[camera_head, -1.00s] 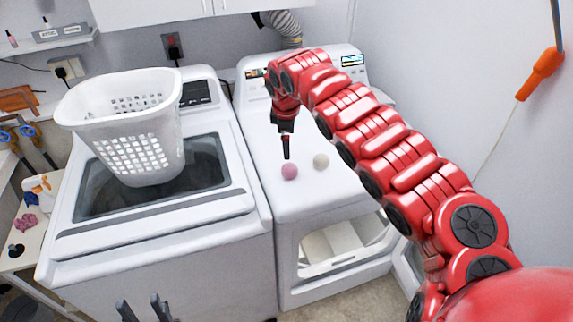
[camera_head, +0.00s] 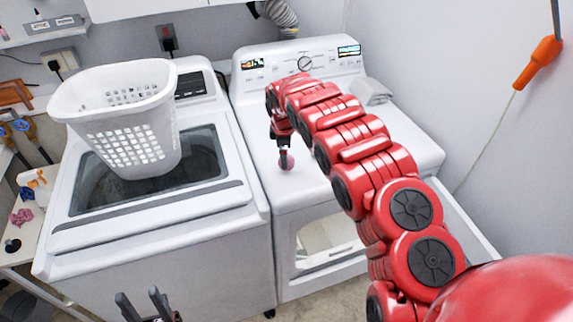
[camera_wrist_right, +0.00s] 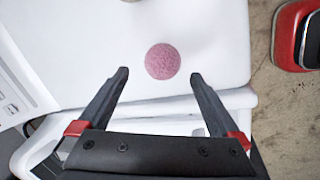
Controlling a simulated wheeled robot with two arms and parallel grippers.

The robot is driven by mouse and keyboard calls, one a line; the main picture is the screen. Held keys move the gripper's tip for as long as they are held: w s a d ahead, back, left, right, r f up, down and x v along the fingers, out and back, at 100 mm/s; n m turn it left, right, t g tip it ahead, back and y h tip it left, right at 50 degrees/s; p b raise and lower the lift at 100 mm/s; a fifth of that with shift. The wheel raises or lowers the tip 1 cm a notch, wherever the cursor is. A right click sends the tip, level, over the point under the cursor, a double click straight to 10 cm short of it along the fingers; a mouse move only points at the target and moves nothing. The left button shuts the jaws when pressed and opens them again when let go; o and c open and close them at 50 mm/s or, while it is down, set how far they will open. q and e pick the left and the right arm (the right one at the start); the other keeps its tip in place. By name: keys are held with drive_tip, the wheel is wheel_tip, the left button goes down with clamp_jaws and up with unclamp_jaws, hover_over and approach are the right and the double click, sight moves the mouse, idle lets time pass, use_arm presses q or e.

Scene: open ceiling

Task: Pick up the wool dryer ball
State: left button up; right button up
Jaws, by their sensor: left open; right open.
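A pink wool dryer ball (camera_head: 286,162) rests on the white dryer top near its front edge. In the right wrist view the pink ball (camera_wrist_right: 162,61) appears between and slightly beyond the fingertips, with space on both sides. My right gripper (camera_wrist_right: 160,76) is open and empty; in the head view it (camera_head: 284,148) hangs pointing down at the ball, its fingers overlapping it. A cream ball seen earlier is now hidden behind my right arm in the head view. My left gripper (camera_head: 141,303) is open and empty, low in front of the washer.
A white laundry basket (camera_head: 130,140) stands on the washer (camera_head: 150,225) to the left. The dryer (camera_head: 405,145) has its front door open below, and a folded grey cloth (camera_head: 371,92) lies at its back right. A small shelf cart (camera_head: 35,235) stands at far left.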

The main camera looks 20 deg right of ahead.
sight(291, 160)
drive_tip(key=shift+f+p, duration=0.25)
drive_tip(key=shift+p, duration=0.25)
drive_tip(key=p+x, duration=0.1)
drive_tip(key=x, duration=0.2)
drive_tip(key=shift+a+f+p, duration=0.2)
drive_tip(key=shift+f+p, duration=0.05)
drive_tip(key=shift+p, duration=0.1)
drive_tip(key=shift+d+f, duration=0.25)
drive_tip(key=shift+f, duration=0.3)
drive_tip(key=shift+w, duration=0.1)
drive_tip(key=c, duration=1.4)
